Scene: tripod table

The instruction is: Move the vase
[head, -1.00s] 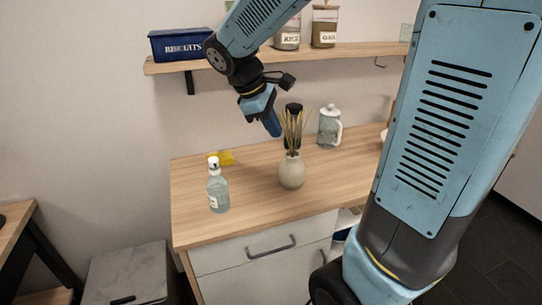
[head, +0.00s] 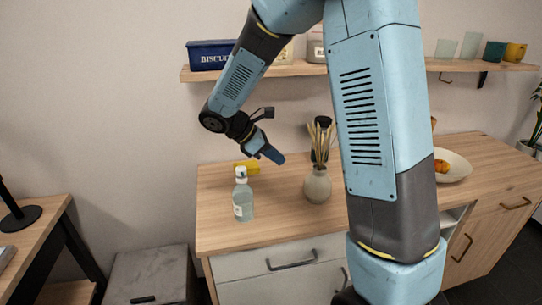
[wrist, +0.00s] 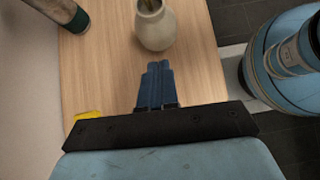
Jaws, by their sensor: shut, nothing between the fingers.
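The vase (head: 317,186) is a small round beige pot with dry stalks in its neck. It stands upright on the wooden counter (head: 276,226) in the head view. In the wrist view the vase (wrist: 155,27) is at the top centre, just beyond my fingertips, with its upper part cut off. My gripper (head: 280,160) is above the counter, to the left of the vase and apart from it. In the wrist view my gripper (wrist: 159,66) has its blue fingers together with nothing between them.
A clear bottle with a white cap (head: 243,197) stands left of the vase. A yellow object (head: 247,166) lies behind it. A dark cylinder stands behind the vase. A bowl (head: 456,168) is on the right. A shelf (head: 300,69) with a blue biscuit tin (head: 210,56) is above.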

